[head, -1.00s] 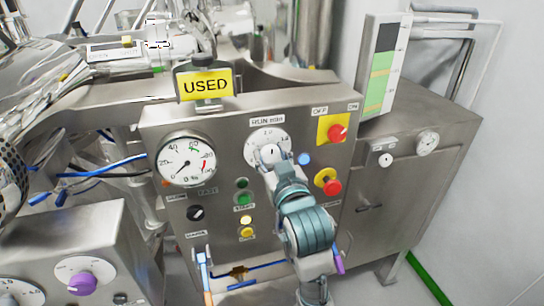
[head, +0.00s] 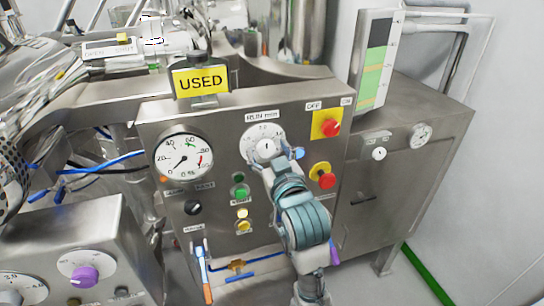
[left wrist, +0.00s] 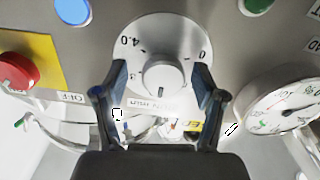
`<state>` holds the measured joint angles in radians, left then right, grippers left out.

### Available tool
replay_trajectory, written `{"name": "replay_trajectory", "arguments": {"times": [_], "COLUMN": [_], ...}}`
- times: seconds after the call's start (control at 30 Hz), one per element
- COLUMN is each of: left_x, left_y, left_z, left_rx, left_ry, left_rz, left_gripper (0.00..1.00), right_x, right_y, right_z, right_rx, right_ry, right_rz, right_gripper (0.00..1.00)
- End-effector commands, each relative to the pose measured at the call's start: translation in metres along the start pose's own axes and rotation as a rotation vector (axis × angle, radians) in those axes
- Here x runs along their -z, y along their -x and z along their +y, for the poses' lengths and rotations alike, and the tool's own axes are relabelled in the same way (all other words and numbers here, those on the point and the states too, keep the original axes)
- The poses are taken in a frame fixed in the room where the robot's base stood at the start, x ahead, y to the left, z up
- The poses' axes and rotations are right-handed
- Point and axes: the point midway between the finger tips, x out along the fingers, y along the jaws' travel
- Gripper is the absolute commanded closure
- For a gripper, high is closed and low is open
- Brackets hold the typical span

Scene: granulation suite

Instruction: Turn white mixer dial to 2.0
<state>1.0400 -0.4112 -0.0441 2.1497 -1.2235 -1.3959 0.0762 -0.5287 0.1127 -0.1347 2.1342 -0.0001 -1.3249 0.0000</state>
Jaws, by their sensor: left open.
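The white mixer dial (head: 252,134), labelled RUN min, is on the steel panel in the head view. In the left wrist view the dial plate (left wrist: 158,25) appears upside down, with 4.0 at left and 0 at right. My left gripper (head: 280,160) is at the dial's lower right in the head view. In the left wrist view my left gripper (left wrist: 160,82) is open, one finger either side of the knob, with gaps visible. My right gripper is not seen.
Right of the dial are a red switch (head: 331,128) on yellow and a red emergency button (head: 325,180). A purple knob (head: 84,277) is on another panel at lower left.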

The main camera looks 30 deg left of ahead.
Motion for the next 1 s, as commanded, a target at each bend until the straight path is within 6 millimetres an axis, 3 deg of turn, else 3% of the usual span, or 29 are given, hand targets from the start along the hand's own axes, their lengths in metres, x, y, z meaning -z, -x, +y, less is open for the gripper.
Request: {"name": "replay_trajectory", "arguments": {"times": [0.17, 0.4, 0.6, 0.73, 1.0], "left_x": [0.000, 0.000, -0.001, -0.001, -0.002], "left_y": [0.020, 0.075, 0.109, 0.119, 0.121], "left_z": [0.000, 0.001, 0.002, 0.002, 0.002], "left_rx": [-0.001, -0.003, -0.002, -0.001, 0.000], "left_ry": [0.000, 0.000, -0.001, -0.001, -0.001], "left_rz": [0.002, 0.003, 0.002, 0.001, 0.000], "left_gripper": [0.30, 0.30, 0.30, 0.30, 0.30], "right_x": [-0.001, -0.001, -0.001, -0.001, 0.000], "right_y": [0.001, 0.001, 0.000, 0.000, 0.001], "right_z": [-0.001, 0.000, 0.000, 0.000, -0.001], "right_rx": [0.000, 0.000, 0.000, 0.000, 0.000], "right_ry": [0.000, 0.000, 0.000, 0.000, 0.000], "right_rz": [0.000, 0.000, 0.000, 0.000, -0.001], "right_gripper": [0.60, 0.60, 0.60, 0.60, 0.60]}}
